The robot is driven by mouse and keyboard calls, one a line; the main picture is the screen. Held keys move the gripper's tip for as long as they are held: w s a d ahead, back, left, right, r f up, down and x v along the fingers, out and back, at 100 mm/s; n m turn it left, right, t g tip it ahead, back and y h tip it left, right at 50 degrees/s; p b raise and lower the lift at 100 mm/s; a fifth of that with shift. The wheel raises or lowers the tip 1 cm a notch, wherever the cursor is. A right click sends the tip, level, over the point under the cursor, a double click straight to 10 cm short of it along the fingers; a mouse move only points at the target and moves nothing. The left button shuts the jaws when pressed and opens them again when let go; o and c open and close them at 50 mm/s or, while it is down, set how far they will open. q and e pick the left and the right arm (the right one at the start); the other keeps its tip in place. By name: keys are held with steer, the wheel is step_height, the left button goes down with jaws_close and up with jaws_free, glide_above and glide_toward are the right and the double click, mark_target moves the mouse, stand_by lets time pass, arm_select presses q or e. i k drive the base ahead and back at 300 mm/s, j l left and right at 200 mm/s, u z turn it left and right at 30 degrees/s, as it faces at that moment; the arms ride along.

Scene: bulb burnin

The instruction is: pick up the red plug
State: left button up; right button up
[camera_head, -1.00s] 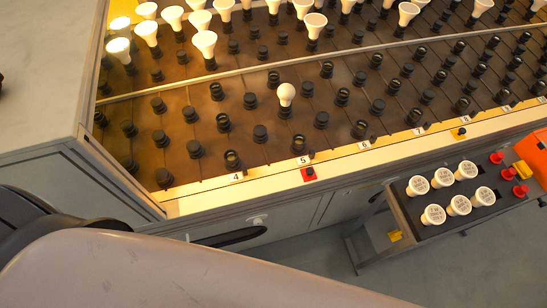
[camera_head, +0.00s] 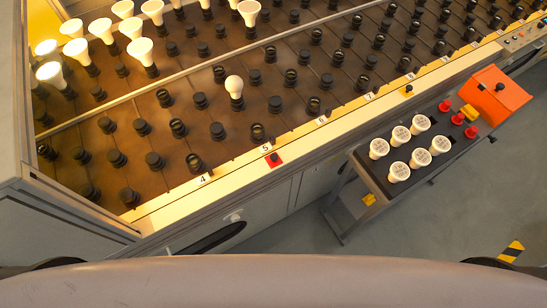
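Three red plugs stand in a row on the tray of a small cart (camera_head: 378,193) at the right: a far one (camera_head: 444,105), a middle one (camera_head: 458,118) and a near one (camera_head: 471,132). They sit between the white bulbs and an orange box. The frames do not show which of them is the red plug meant. Neither of my grippers is in view, so their state and what they hold are hidden.
White bulbs (camera_head: 420,158) stand on the cart, left of the plugs. The orange box (camera_head: 497,96) is close on their right. A long rack (camera_head: 130,211) of black sockets, some with bulbs, lies behind the cart. Floor (camera_head: 420,225) is open in front.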

mark_target(443, 107)
steer(key=z, duration=1.4)
steer(key=i+l, duration=0.2)
steer(key=l, duration=0.15)
steer(key=i+l, duration=0.2)
steer(key=l, duration=0.15)
steer(key=i+l+u, duration=0.1)
steer(key=i+l, duration=0.1)
steer(key=l, duration=0.1)
